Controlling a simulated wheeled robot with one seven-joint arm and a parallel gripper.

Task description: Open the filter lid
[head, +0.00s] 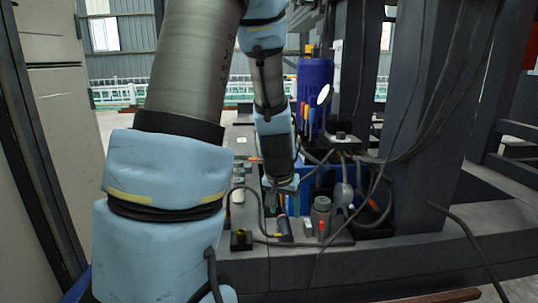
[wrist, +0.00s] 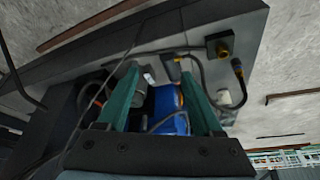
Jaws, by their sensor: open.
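My gripper (head: 282,198) hangs down over the hydraulic unit in the head view. In the wrist view its two green fingers (wrist: 160,82) are spread apart with a gap between them, and I see nothing clasped. I cannot tell whether finger and cylinder touch.
Black cables (head: 382,172) loop around the unit. A dark steel column (head: 425,120) rises at the right. A blue part (wrist: 168,102) lies beneath the finger gap.

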